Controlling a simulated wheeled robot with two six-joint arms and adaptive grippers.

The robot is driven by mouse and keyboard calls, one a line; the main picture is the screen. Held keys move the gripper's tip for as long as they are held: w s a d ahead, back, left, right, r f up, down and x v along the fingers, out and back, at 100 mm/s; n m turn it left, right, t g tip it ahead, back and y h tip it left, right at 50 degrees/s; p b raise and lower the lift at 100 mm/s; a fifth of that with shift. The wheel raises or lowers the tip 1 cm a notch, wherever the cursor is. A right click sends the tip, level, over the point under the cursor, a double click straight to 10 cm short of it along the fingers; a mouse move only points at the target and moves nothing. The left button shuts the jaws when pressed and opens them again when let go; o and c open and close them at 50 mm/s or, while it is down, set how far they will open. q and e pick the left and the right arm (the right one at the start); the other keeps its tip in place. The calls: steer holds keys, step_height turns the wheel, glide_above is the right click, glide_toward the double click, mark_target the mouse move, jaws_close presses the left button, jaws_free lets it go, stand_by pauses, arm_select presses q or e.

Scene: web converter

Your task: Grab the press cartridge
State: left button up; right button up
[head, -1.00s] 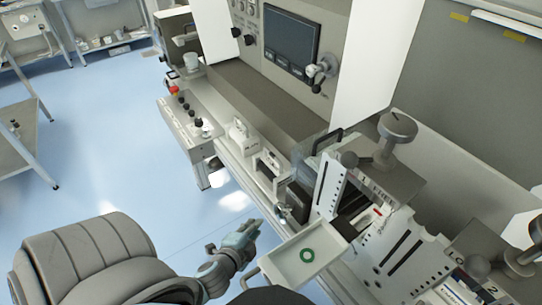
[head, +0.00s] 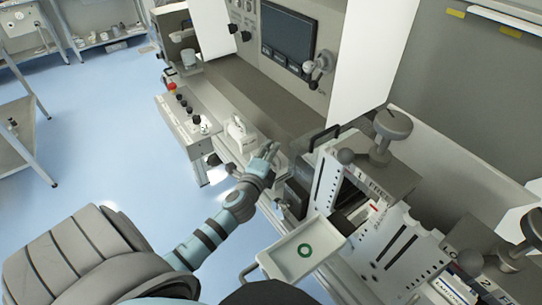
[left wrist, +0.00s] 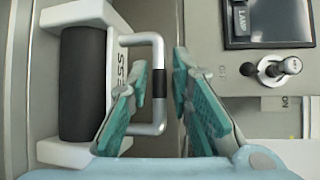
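The press cartridge (left wrist: 82,85), a white frame with a black roller, lettering ending in "ESS" and a white bar handle (left wrist: 159,112) with a dark middle, fills the left of the left wrist view. My left gripper (left wrist: 161,65) is open. Its teal fingers show on either side of the handle's long bar, with a gap to the right finger. I cannot tell whether they are at the bar's depth. In the head view my left gripper (head: 268,154) is over the machine's front ledge and covers much of what is there. My right gripper is not in view.
A white block with a handle (head: 238,138) stands left of my gripper on the ledge. A white tray with a green ring (head: 303,250) juts out at the front. A knobbed, slotted unit (head: 375,180) stands to the right. A small panel and knob (left wrist: 279,66) show in the wrist view.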

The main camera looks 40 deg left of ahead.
arm_select(q)
steer(key=shift+w+a+f, duration=0.1)
jaws_close()
stand_by(0.3)
